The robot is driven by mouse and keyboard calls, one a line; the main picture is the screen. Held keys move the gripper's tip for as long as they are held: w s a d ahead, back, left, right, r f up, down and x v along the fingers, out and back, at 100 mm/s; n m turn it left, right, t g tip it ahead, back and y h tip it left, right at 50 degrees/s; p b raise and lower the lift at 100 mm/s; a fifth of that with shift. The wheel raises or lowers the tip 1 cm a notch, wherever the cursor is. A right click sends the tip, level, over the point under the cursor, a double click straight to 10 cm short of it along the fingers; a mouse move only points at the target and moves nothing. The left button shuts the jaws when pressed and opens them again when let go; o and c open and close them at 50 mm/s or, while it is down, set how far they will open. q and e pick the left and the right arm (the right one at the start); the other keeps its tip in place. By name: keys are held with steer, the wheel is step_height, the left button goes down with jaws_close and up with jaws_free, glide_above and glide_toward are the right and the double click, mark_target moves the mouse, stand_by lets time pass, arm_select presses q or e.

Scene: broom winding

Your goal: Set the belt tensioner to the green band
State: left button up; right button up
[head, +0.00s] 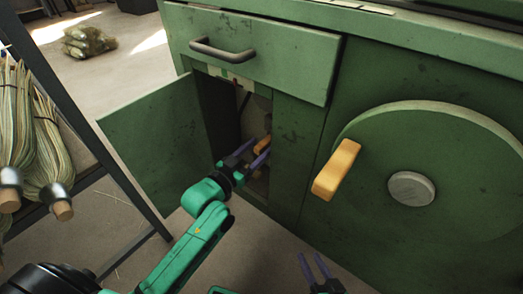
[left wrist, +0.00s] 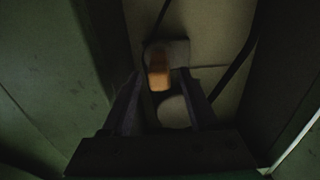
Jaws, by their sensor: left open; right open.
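The open cabinet compartment (head: 222,108) is in the green machine, below the drawer. Inside it, an orange knob (head: 262,144), seemingly the tensioner handle, shows partly behind my left gripper (head: 253,152). In the left wrist view the orange knob (left wrist: 159,72) sits on a grey block, in line with the gap of my left gripper (left wrist: 160,78). The fingers are open, one on each side; contact cannot be told. A pale and green strip (head: 230,77) with a thin red mark shows at the compartment's top; its reading is too small to tell. My right gripper (head: 315,268) is open and empty, low in front.
The cabinet door (head: 150,128) stands open on the left. A drawer with a dark handle (head: 222,50) is above. A large green wheel with an orange handle (head: 336,170) is on the right. A dark rack with brooms (head: 45,150) stands at far left.

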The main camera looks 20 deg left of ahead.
arm_select(q)
steer(key=shift+x, duration=0.95)
steer(key=shift+s, duration=0.1)
jaws_close()
stand_by(0.5)
